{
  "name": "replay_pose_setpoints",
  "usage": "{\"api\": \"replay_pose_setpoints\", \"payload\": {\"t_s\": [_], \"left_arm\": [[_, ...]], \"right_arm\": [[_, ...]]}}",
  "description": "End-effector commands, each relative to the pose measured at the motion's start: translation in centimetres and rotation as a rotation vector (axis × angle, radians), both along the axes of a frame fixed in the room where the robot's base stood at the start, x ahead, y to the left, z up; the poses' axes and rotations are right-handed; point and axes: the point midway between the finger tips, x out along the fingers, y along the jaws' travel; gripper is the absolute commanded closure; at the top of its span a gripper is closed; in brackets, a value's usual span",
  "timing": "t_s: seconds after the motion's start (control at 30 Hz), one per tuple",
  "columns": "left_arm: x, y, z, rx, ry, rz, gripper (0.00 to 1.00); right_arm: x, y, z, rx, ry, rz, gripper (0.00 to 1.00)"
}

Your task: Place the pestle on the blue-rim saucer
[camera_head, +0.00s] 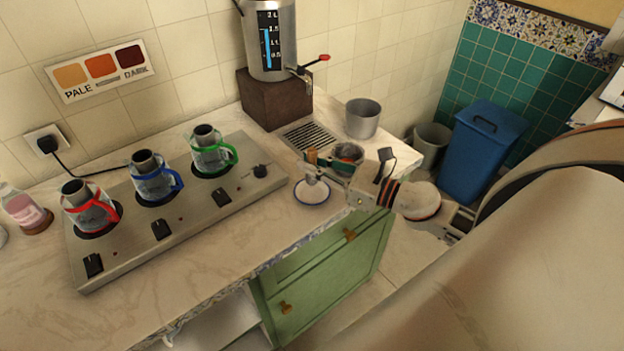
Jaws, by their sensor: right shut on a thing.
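The blue-rim saucer (312,201) lies on the marble counter near its front edge. A small pale grey piece, seemingly the pestle (312,179), is over the saucer's back part, just below my fingertips. I cannot tell whether it touches the saucer. My right gripper (322,170) comes in from the right and is shut on this piece, though the fingers partly hide the grip. A small round bowl with dark reddish contents (348,153) shows behind the gripper. My left gripper is not in view.
A metal urn (270,40) with a red-handled tap stands on a dark block (273,98), near a drain grate (309,136) and a metal pot (362,118). A hotplate panel (190,220) with three handled glass pots fills the left. Bare counter lies in front of it.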

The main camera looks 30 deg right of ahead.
Motion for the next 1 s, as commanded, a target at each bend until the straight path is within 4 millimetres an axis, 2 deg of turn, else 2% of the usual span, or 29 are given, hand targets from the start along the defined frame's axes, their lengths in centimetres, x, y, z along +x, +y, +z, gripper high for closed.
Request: {"api": "replay_pose_setpoints", "payload": {"t_s": [0.3,0.77,0.8,0.83,1.0], "left_arm": [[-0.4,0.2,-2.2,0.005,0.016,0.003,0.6],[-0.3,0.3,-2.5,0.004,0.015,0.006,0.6],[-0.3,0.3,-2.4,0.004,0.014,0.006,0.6],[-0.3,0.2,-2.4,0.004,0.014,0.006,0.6],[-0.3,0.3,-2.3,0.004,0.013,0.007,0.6]], "right_arm": [[0.0,-0.1,-3.7,0.003,0.0,-0.002,1.0],[0.0,0.0,-4.2,0.0,-0.001,0.0,1.0],[0.0,0.0,-4.1,0.0,0.0,0.0,0.76],[0.0,0.0,-4.1,0.0,0.0,0.0,0.69],[0.0,0.0,-4.1,0.0,0.0,0.0,0.69]]}}
